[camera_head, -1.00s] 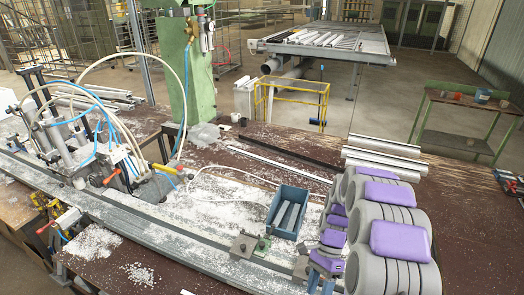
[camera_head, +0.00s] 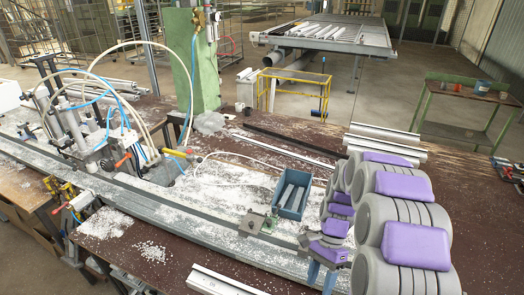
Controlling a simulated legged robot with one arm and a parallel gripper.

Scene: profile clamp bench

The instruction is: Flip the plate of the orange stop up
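I cannot pick out an orange stop with a plate for certain. An orange-red handle (camera_head: 122,160) shows on the clamp unit (camera_head: 75,125) at the left, and another red-orange handle (camera_head: 59,208) sits at the bench's front left edge. A long grey rail (camera_head: 170,222) runs along the bench, with a small grey plate block (camera_head: 251,222) on it. My gripper (camera_head: 321,277) is at the lower right, its two blue-grey fingers apart and pointing down, with nothing seen between them. My grey and purple arm hides part of the bench and rail there.
A blue box (camera_head: 291,195) with metal pieces stands just left of my arm. Silver profiles (camera_head: 386,143) lie behind it. A green post (camera_head: 188,70) rises behind the bench. White chips litter the brown top (camera_head: 140,262). A pale profile (camera_head: 222,280) lies at the front.

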